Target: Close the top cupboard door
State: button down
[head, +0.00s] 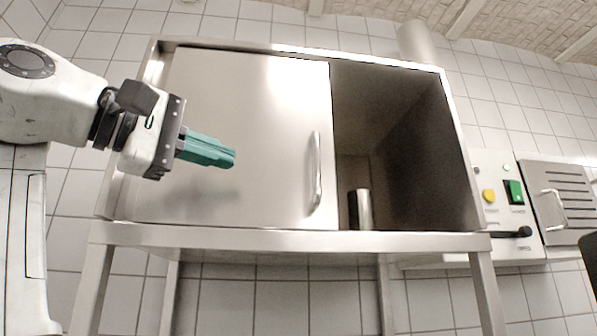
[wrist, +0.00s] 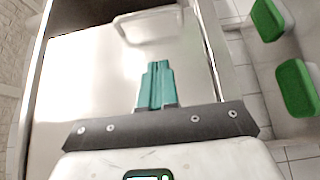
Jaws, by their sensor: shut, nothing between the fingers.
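A steel cupboard (head: 290,239) stands on legs against the tiled wall. Its sliding-looking door (head: 240,130) covers the left part of the front, and the right part (head: 410,150) is open to a dark inside. A vertical bar handle (head: 316,172) sits at the door's right edge. My gripper (head: 228,157) is shut and empty, in front of the door's left half and left of the handle. In the wrist view my gripper (wrist: 157,70) points toward the door (wrist: 90,90), with the handle (wrist: 148,24) beyond its tips. I cannot tell whether the fingers touch the door.
A metal cylinder (head: 361,209) stands inside the open right part. Right of the cupboard is a wall panel with a yellow knob (head: 489,196), a green switch (head: 514,192) and a black lever (head: 512,233). A slotted metal box (head: 562,200) hangs beside it. Two green objects (wrist: 297,88) show in the wrist view.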

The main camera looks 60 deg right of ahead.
aim_at(266, 171)
jog(key=p+x, duration=0.1)
jog(key=x, duration=0.7)
jog(key=shift+s+d, duration=0.1)
jog(key=shift+d, duration=0.2)
jog(key=shift+s+d+p, duration=0.2)
jog(key=shift+s, duration=0.3)
jog(key=shift+s+d+p, duration=0.2)
jog(key=shift+s+d, duration=0.05)
jog(key=shift+s, duration=0.25)
jog(key=shift+s+d, duration=0.35)
jog(key=shift+s, duration=0.35)
jog(key=shift+s, duration=0.1)
jog(key=shift+s+d+f, duration=0.1)
jog(key=shift+s+d, duration=0.05)
jog(key=s+d+b, duration=0.4)
jog(key=s+d, duration=1.2)
jog(key=s, duration=0.4)
jog(key=shift+s, duration=0.35)
jog(key=shift+d, duration=0.1)
